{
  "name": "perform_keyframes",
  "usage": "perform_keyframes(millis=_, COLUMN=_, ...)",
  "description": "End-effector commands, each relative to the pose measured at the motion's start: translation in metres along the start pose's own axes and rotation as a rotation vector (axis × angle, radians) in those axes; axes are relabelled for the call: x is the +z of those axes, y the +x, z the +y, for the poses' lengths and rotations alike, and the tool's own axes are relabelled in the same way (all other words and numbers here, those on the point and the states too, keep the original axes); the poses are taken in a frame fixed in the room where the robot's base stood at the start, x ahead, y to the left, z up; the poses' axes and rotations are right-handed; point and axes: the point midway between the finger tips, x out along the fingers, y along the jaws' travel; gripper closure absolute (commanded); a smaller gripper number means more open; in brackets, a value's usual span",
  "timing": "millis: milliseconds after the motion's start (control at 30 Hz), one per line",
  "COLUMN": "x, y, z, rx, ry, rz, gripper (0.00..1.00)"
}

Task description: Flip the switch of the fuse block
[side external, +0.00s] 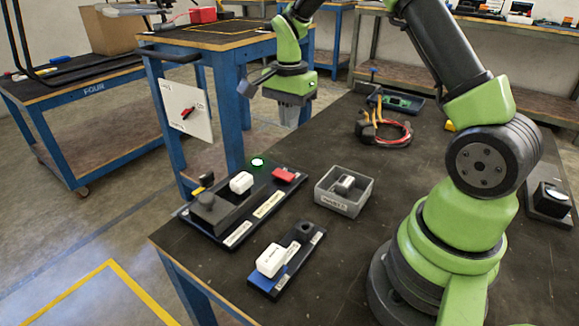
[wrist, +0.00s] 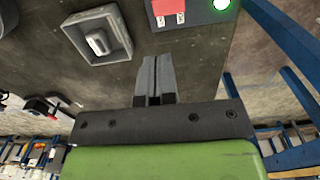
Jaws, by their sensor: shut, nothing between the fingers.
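A dark board (side external: 262,208) near the table's left edge carries a black block (side external: 212,208), a white block (side external: 241,183), a red part (side external: 284,175) and a lit green lamp (side external: 257,162). I cannot tell for sure which part is the fuse block's switch. In the wrist view the red part (wrist: 168,10) and the green lamp (wrist: 222,4) show at the top edge. My gripper (side external: 289,118) is shut and empty, pointing down above the table beyond the board. Its fingers (wrist: 157,68) touch each other in the wrist view, apart from the red part.
A grey open box (side external: 343,190) with a light part inside stands right of the board. A smaller board (side external: 288,258) with a white block lies nearer the front. Coiled cables (side external: 384,128) and a green-black tray (side external: 395,102) lie farther back.

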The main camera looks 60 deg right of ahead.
Motion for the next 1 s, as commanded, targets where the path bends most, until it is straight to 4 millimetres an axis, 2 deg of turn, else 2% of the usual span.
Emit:
perform_keyframes(millis=300, x=0.001, y=0.067, z=0.002, rx=0.007, ry=0.002, rz=-0.004, gripper=1.0)
perform_keyframes(millis=500, x=0.001, y=0.104, z=0.001, rx=0.004, ry=0.002, rz=-0.003, gripper=1.0)
perform_keyframes(millis=700, x=0.0, y=0.123, z=0.0, rx=0.001, ry=0.0, rz=-0.001, gripper=1.0)
perform_keyframes(millis=1000, x=0.0, y=0.127, z=0.0, rx=-0.001, ry=0.001, rz=-0.001, gripper=1.0)
